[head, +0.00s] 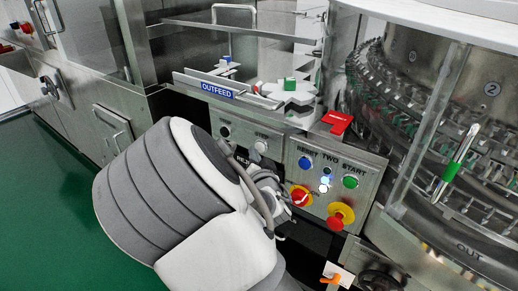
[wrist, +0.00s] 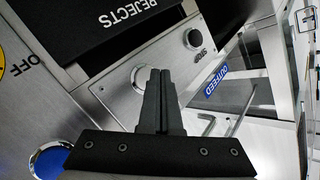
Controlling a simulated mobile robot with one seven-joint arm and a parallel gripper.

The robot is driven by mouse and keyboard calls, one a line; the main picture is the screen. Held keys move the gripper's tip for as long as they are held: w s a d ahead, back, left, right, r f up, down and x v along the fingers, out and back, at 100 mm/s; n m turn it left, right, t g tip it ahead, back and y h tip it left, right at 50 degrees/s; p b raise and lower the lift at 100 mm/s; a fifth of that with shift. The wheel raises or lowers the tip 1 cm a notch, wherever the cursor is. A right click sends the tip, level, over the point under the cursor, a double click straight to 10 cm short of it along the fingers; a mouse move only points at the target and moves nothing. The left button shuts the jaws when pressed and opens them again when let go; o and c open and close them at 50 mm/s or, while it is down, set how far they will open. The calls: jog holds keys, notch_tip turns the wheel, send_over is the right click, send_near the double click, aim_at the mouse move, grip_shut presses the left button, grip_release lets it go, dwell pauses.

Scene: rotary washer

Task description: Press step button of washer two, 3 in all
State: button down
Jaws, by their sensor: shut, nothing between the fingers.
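The washer control panel (head: 345,165) carries a blue reset button (head: 305,162), the word TWO, a green start button (head: 350,182) and lit indicators (head: 325,180). In the wrist view the left button (wrist: 193,38) is clear. The right button (wrist: 138,80) is partly covered by my gripper (wrist: 160,72). The fingers are shut and empty, with tips beside or over that button; contact cannot be told. In the head view my arm hides the fingertips.
A red-and-yellow switch (head: 301,195) and a yellow-ringed red stop knob (head: 341,215) sit low on the panel. A black REJECTS box (wrist: 110,22) is close to the fingers. The OUTFEED ledge (head: 217,90) lies above, and the glazed rotary washer (head: 430,120) stands right.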

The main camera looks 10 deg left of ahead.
jog(key=shift+w+d, duration=0.1)
jog(key=shift+w, duration=0.15)
jog(key=shift+w+d+b, duration=0.15)
jog(key=shift+w+b, duration=0.15)
jog(key=shift+w, duration=0.1)
dwell(0.6)
dwell(0.3)
jog(key=shift+s+a, duration=0.25)
jog(key=shift+s, duration=0.55)
jog(key=s, duration=0.1)
jog(key=s+a, duration=0.1)
jog(key=s, duration=0.1)
jog(key=s+a, duration=0.1)
jog(key=shift+s, duration=0.3)
